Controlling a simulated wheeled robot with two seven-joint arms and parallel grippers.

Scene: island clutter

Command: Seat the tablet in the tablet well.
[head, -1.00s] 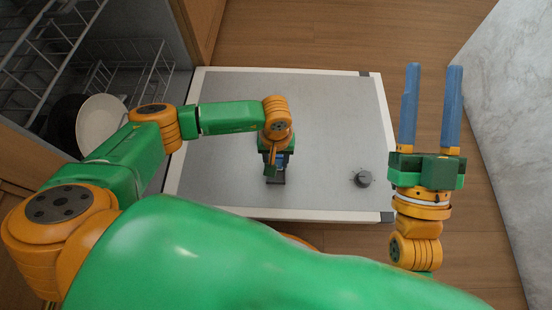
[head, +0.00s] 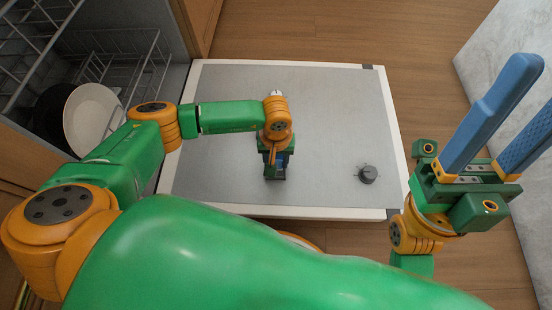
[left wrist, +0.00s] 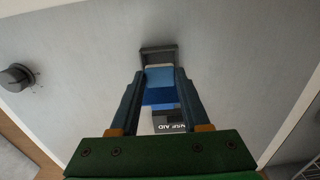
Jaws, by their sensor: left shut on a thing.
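The tablet (left wrist: 158,88) is a small block with lighter and darker blue bands, held between the fingers of my left gripper in the left wrist view. My left gripper (head: 275,164) is shut on it, low over the grey door panel. The tablet well shows as a dark grey rim (left wrist: 158,52) just beyond the tablet in the left wrist view. I cannot tell whether the tablet touches the well or its floor. In the head view my left wrist and gripper hide the tablet and most of the well. My right gripper (head: 517,116) is open and empty, to the right of the door.
The open dishwasher door (head: 325,110) is a flat grey panel with pale edges. A dark round knob (head: 367,174) stands on it. A dark label reading RINSE AID (left wrist: 176,127) lies beside the tablet. Wire racks with a white plate (head: 92,117) are at left. A pale counter (head: 515,50) is at right.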

